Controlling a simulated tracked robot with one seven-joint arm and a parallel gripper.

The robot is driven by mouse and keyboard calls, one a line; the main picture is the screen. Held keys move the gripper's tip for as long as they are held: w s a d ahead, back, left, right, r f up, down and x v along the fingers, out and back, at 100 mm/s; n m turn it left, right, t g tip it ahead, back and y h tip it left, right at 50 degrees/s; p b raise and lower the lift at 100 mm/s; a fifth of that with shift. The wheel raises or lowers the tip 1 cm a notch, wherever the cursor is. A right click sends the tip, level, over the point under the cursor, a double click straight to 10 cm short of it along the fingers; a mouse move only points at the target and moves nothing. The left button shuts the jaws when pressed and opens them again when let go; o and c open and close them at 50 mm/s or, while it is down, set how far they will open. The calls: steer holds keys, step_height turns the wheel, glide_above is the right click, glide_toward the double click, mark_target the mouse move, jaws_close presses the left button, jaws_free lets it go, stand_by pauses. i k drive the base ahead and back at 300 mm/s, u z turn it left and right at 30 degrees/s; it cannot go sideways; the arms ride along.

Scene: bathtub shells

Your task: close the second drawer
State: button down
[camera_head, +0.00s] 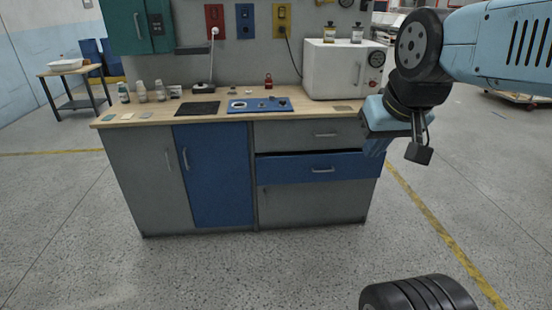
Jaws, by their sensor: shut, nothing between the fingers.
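The workbench cabinet (150,180) has a grey top drawer (290,135) and below it a blue second drawer (290,170) with a pale bar handle (323,170). The blue drawer stands out a little, with a dark gap along its top edge. The grey drawer above looks flush. The gripper hides part of the cabinet's right edge.
The wooden worktop (220,115) holds a white oven-like box (335,70), a blue plate (260,105), a dark mat (198,108) and small bottles. A blue door (215,175) is shut on the left. The floor (240,265) before the cabinet is clear.

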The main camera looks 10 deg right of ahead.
mark_target(305, 167)
steer(key=i, duration=0.9)
steer(key=z, duration=0.05)
